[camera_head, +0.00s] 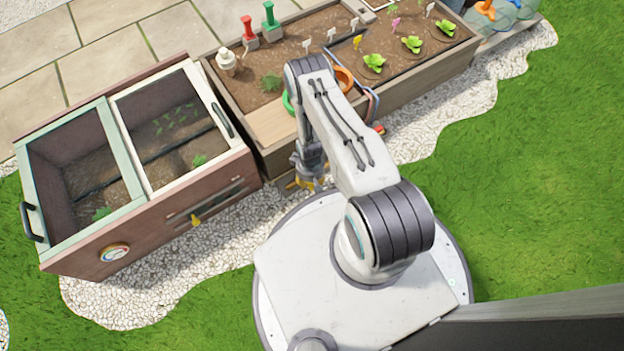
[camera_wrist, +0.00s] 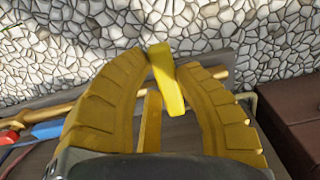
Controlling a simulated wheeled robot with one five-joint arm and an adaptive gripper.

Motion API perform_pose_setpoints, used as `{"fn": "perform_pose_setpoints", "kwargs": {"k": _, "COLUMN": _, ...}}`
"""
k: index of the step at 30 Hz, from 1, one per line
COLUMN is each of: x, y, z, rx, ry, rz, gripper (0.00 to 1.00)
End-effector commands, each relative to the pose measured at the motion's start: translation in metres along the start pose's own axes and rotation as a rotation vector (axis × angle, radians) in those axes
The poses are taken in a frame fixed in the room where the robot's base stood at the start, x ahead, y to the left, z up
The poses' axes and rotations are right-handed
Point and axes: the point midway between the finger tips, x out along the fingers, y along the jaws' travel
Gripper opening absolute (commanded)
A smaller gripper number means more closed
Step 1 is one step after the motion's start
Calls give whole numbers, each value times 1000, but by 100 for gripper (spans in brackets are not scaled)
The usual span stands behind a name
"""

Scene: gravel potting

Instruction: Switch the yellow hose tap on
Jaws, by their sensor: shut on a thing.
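The yellow hose tap's bright lever (camera_wrist: 167,80) shows in the wrist view, between the two tips of my gripper (camera_wrist: 163,68). The gripper's ridged, mustard-coloured fingers are closed in on the lever from both sides. A brass pipe (camera_wrist: 60,113) runs behind the fingers along the planter side. In the head view my gripper (camera_head: 308,183) is low at the front of the wooden planter (camera_head: 405,88), near its left end. My arm and gripper hide the tap there.
A cold frame (camera_head: 150,225) with glazed lids stands left of the planter, with a dial (camera_head: 115,253) and a small yellow lever (camera_head: 196,220) on its front. Red (camera_wrist: 8,137) and blue (camera_wrist: 48,131) parts sit beside the pipe. Pale gravel (camera_head: 440,115) and grass lie in front.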

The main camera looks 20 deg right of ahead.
Motion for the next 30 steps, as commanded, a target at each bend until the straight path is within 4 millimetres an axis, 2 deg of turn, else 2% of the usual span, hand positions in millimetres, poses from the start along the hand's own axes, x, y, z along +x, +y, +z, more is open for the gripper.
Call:
{"fn": "perform_pose_setpoints", "kwargs": {"k": 4, "x": 1, "y": 0, "z": 0, "rx": 1, "ry": 0, "rz": 0, "gripper": 0}}
{"fn": "perform_pose_setpoints", "kwargs": {"k": 5, "x": 1, "y": 0, "z": 0, "rx": 1, "ry": 0, "rz": 0, "gripper": 30}}
{"fn": "perform_pose_setpoints", "kwargs": {"k": 13, "x": 0, "y": 0, "z": 0, "rx": 0, "ry": 0, "rz": 0, "gripper": 54}}
{"fn": "perform_pose_setpoints", "kwargs": {"k": 23, "x": -2, "y": 0, "z": 0, "rx": 0, "ry": 1, "rz": 0, "gripper": 56}}
{"fn": "perform_pose_setpoints", "kwargs": {"k": 30, "x": -27, "y": 0, "z": -1, "rx": -1, "ry": 1, "rz": 0, "gripper": 56}}
